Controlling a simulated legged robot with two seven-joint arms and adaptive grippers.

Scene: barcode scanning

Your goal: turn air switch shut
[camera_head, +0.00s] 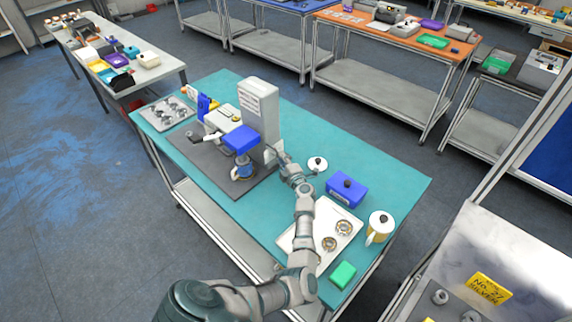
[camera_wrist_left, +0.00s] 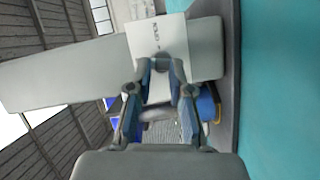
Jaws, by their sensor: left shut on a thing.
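The air switch looks like a small dark knob (camera_wrist_left: 161,62) below a white label on the side of a tall grey machine (camera_head: 258,105). My left gripper (camera_head: 276,153) reaches the machine's right side in the head view. In the left wrist view its fingertips (camera_wrist_left: 160,72) are closed on the knob, with one finger on each side. The fingers partly cover the knob, and the gripper hides it in the head view. The knob's exact angle cannot be told. My right gripper is not in view.
The machine and its blue-topped part (camera_head: 241,139) stand on a grey mat on the teal table (camera_head: 225,84). A blue box (camera_head: 346,190), a white tray with rings (camera_head: 318,232), a mug (camera_head: 379,228) and a green block (camera_head: 343,274) lie near my arm.

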